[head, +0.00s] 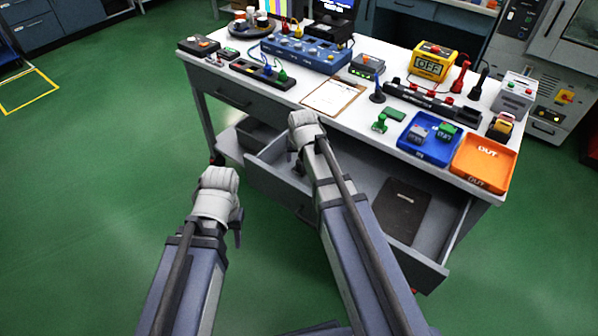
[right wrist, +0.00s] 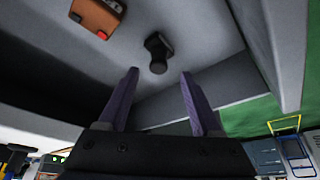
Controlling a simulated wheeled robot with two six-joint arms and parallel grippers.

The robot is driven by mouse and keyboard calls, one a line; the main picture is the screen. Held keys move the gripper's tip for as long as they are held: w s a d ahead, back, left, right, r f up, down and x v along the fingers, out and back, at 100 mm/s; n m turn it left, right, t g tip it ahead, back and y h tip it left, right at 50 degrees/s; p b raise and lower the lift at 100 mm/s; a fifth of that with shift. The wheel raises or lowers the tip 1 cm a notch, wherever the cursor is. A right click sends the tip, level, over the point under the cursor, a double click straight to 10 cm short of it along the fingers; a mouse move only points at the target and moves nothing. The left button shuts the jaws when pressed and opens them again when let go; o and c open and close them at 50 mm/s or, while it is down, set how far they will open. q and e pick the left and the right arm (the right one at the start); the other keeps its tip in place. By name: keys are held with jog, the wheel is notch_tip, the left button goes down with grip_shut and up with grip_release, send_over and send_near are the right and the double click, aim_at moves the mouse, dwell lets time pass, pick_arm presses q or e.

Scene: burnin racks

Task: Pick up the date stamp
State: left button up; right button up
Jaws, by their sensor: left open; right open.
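A small dark object with a rounded knob, which looks like the date stamp (right wrist: 158,52), sits on the grey floor of the open drawer in the right wrist view. In the head view I cannot make it out; my right arm covers that part of the drawer. My right gripper (right wrist: 159,77) is open and empty, its two purple fingers apart on either side of the line to the stamp and short of it. My left gripper (head: 238,230) hangs over the green floor left of the drawer, apart from everything, open.
The drawer (head: 447,272) is pulled out below the workbench (head: 285,98). A clipboard (head: 333,96), blue tray (head: 427,152) and orange tray (head: 484,166) are on the bench.

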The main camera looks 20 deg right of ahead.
aim_at(299, 161)
jog(key=shift+b+x, duration=2.45)
jog(key=shift+x, duration=0.15)
jog(key=shift+s, duration=0.1)
grip_shut()
